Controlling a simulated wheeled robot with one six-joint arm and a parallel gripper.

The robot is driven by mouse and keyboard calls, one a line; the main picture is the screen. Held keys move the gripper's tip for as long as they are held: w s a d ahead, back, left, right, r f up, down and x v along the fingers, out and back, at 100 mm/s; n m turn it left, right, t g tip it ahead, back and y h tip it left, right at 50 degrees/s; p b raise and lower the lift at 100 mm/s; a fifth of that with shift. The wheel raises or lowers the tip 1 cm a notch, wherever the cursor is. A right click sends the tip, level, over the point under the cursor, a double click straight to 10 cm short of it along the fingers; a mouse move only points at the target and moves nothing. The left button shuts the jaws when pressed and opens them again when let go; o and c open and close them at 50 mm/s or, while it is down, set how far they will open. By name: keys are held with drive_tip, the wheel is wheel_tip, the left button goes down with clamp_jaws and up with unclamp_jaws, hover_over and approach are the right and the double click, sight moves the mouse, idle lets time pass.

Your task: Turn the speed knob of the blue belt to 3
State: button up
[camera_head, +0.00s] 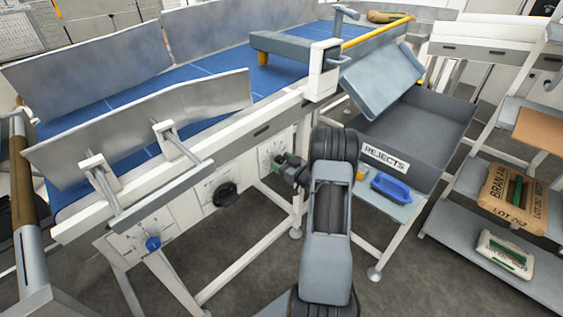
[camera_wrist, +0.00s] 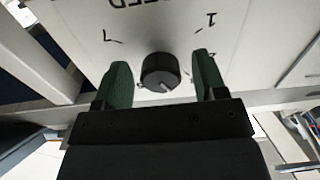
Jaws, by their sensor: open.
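The blue belt (camera_head: 92,115) runs along a white frame with white control panels below it. In the wrist view a round black knob (camera_wrist: 161,72) sits on a white panel with upside-down lettering ending in "EED". A pale mark on the knob's face points to the lower right. A "1" and what looks like a "7" show on the scale; my fingers hide other marks. My gripper (camera_wrist: 161,62), with green fingers, is open, one finger on each side of the knob with small gaps. In the head view my gripper (camera_head: 291,161) is at the rightmost panel (camera_head: 270,153), covering its knob.
Another black knob (camera_head: 225,195) and a blue knob (camera_head: 153,243) are on panels to the left. Frame legs stand below the panels. Shelves with bags (camera_head: 515,197) are at far right.

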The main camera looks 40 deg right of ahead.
drive_tip(key=shift+w, duration=0.15)
drive_tip(key=c, duration=0.9)
drive_tip(key=shift+f+n+b, duration=0.25)
drive_tip(key=shift+n+b, duration=0.15)
drive_tip(key=shift+b, duration=0.75)
drive_tip(key=shift+r+n+b, duration=0.15)
drive_tip(key=shift+n+b, duration=0.25)
drive_tip(key=shift+b, duration=0.3)
drive_tip(key=shift+r, duration=0.1)
drive_tip(key=o, duration=0.9)
drive_tip(key=s+d, duration=0.2)
drive_tip(key=s, duration=1.1)
drive_tip(key=shift+s+d, duration=0.2)
drive_tip(key=shift+s, duration=0.1)
